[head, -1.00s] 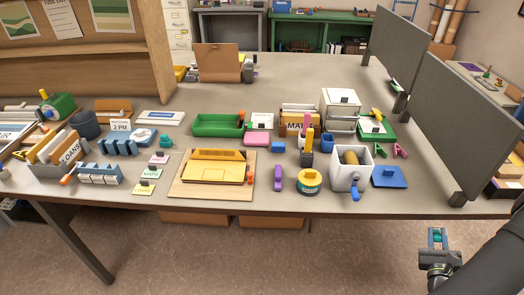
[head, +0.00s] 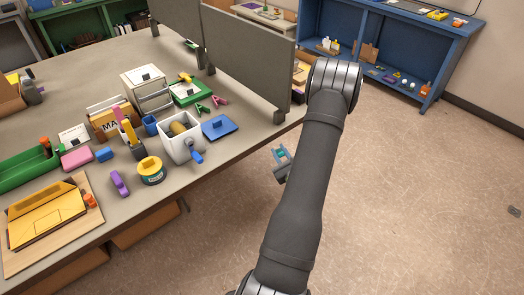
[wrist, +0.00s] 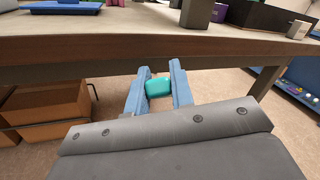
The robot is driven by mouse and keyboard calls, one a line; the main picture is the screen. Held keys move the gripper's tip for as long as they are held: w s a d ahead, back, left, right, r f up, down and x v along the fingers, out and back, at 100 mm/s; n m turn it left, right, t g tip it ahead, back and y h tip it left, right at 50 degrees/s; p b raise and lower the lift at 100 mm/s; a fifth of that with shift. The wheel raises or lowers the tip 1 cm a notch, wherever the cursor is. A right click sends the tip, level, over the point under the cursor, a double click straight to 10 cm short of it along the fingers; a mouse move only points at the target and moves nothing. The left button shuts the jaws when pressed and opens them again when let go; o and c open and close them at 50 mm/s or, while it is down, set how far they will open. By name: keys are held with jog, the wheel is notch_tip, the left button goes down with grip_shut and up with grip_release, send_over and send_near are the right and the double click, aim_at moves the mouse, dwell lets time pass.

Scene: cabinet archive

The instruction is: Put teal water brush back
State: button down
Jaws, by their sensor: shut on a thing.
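The teal water brush (wrist: 159,88) is between the blue fingers of my gripper (wrist: 158,92) in the wrist view; only a teal block-like part of it shows. My gripper is shut on it. In the head view my gripper (head: 281,156) is off the right front edge of the table, over open floor, partly hidden by my arm. In the wrist view the table edge (wrist: 110,48) is ahead of and above the fingers.
On the table (head: 130,172) stand a white bin (head: 180,147) with a blue-handled tool, a blue lidded tray (head: 219,128), a yellow-topped tin (head: 151,172) and a green tray (head: 22,170). Grey dividers (head: 247,62) line the table's right side. A blue shelf (head: 385,50) stands at the back right.

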notch_tip(320, 180, up, 14)
jog(key=s+d+f+m+g+h, duration=0.1)
jog(key=g, duration=0.1)
jog(key=w+a+r+n+g, duration=0.1)
jog(key=a+r+n+g, duration=0.2)
jog(key=a, duration=1.3)
jog(key=w+a+r+n+g+y, duration=0.1)
jog(key=a+r+g, duration=0.5)
jog(key=a, duration=1)
jog(key=w+a+r+n+g, duration=0.2)
jog(key=a+r+n+g, duration=0.3)
jog(key=a, duration=1.1)
jog(key=shift+w+a+g+y, duration=0.3)
jog(key=shift+w+a, duration=0.1)
jog(key=shift+d, duration=0.1)
jog(key=shift+f, duration=2.8)
